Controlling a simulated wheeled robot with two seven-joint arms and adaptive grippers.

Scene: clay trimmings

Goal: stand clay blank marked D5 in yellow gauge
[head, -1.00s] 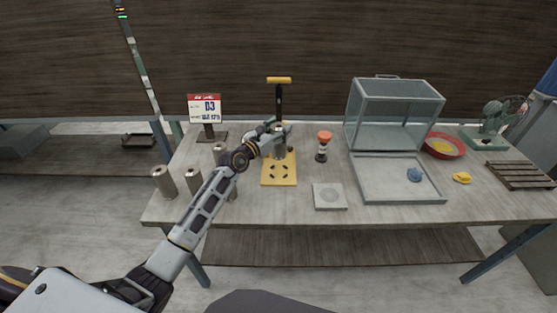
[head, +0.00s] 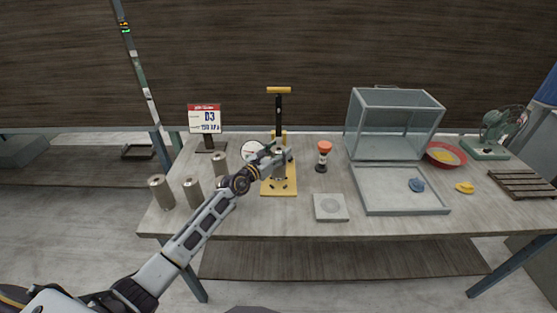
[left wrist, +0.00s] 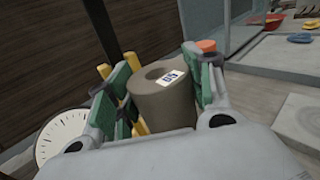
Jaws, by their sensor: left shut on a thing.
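My left gripper (head: 277,160) is shut on a grey-brown clay blank (head: 279,168), at the yellow gauge. In the left wrist view the blank (left wrist: 160,105) sits between the green finger pads, with a hole in its top and a small white label whose mark I cannot read surely. The yellow gauge (head: 278,192) has a flat base with dark slots, a dark post and a yellow top handle. The blank is upright over the rear part of this base; I cannot tell whether it touches. A white round dial (head: 252,150) shows beside the gauge. My right gripper is not in view.
Several other clay blanks (head: 161,192) stand at the table's left. An orange-topped timer (head: 323,156) and a grey square slab (head: 330,207) are right of the gauge, then a tray (head: 400,204) and a clear case (head: 393,125).

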